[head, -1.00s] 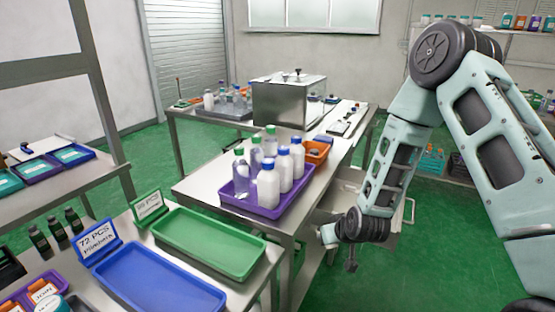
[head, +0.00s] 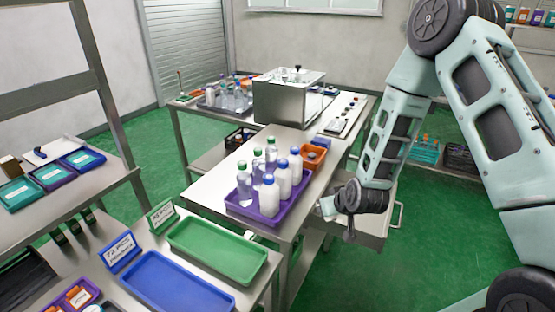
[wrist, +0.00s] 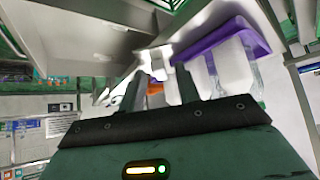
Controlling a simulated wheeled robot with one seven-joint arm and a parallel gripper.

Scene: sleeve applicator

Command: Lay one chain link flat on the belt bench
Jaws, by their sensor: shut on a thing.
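My gripper (wrist: 158,80) shows in the wrist view as two dark fingers with a small pale grey piece (wrist: 157,62) between their tips. The piece is too blurred for me to be sure it is a chain link. In the head view my wrist hangs beside the right edge of the middle steel bench (head: 213,188), near an open drawer (head: 372,232). The fingertips and the held piece are not clear there. No label shows which bench is the belt bench. No loose chain link can be made out.
A purple tray (head: 233,207) of several bottles and an orange bin (head: 313,153) stand on the middle bench, close to my wrist. A steel box (head: 281,100) stands farther back. Empty green (head: 216,250) and blue (head: 175,284) trays lie on the front bench. Bare steel shows left of the bottles.

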